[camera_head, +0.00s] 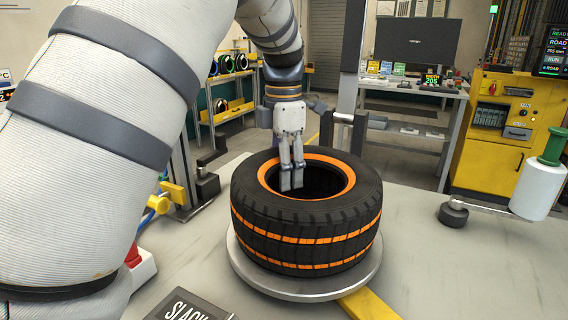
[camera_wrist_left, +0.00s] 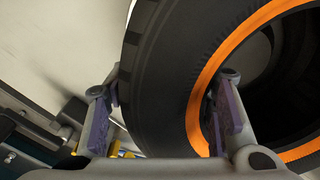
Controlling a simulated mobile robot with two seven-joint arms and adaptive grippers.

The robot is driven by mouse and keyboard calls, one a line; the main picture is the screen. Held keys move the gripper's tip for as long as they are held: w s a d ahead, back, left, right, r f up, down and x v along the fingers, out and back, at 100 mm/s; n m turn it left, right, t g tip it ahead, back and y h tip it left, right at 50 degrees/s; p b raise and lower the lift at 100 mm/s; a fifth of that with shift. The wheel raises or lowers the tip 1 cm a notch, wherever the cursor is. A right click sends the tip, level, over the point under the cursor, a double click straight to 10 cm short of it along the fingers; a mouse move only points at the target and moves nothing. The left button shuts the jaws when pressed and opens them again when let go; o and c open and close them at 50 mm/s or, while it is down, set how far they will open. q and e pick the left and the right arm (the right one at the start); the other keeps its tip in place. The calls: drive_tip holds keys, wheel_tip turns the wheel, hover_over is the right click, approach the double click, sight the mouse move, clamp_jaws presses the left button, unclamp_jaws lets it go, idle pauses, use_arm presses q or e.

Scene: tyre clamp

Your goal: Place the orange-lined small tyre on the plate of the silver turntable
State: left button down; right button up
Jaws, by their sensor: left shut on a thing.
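The black small tyre (camera_head: 305,230) with orange lines lies flat over the round silver turntable plate (camera_head: 302,292) in the head view. Its underside looks to rest on the plate, though any small gap there is hard to see. My left gripper (camera_head: 291,186) points down at the tyre's far side, its fingers reaching the hole. In the left wrist view, the left gripper (camera_wrist_left: 165,90) is shut on the tyre wall (camera_wrist_left: 165,90), one finger outside the tread and one inside the orange-ringed opening. My right gripper is not in view.
A yellow bar (camera_head: 368,304) sticks out at the plate's front right. A dark post (camera_head: 347,80) rises behind the tyre. A yellow cabinet (camera_head: 495,130) and a tyre rack (camera_head: 228,95) stand farther back.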

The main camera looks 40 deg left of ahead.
use_arm(q)
drive_tip(key=c, duration=0.7)
unclamp_jaws()
drive_tip(key=shift+c, duration=0.2)
wheel_tip(320, 180, up, 11)
drive_tip(key=shift+r+b, duration=0.1)
drive_tip(key=shift+b, duration=0.4)
drive_tip(key=shift+r, duration=0.4)
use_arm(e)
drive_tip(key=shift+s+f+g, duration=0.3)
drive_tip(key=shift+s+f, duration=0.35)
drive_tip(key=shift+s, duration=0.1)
